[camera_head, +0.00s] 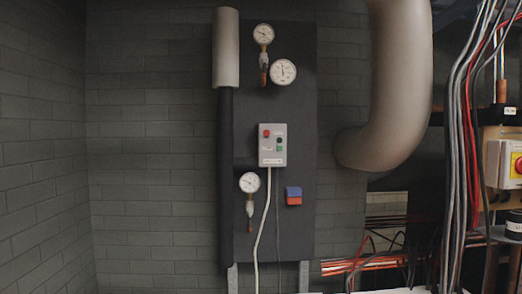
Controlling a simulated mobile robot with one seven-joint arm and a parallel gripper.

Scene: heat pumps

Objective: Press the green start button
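A small grey control box (272,158) is mounted on a dark vertical panel in the middle of the view. On its face, a red button (266,133) sits at the upper left. A green button (280,140) sits to its right and a little lower. Below the green one is a small dark round part (279,149), too small to make out. My gripper is not in view, and nothing covers the box.
Pressure gauges (283,72) are on the dark panel (300,120) above and below the box. A thick grey pipe (402,80) bends into the wall at right. Loose cables (462,150) and a yellow box with a red knob (505,163) are further right.

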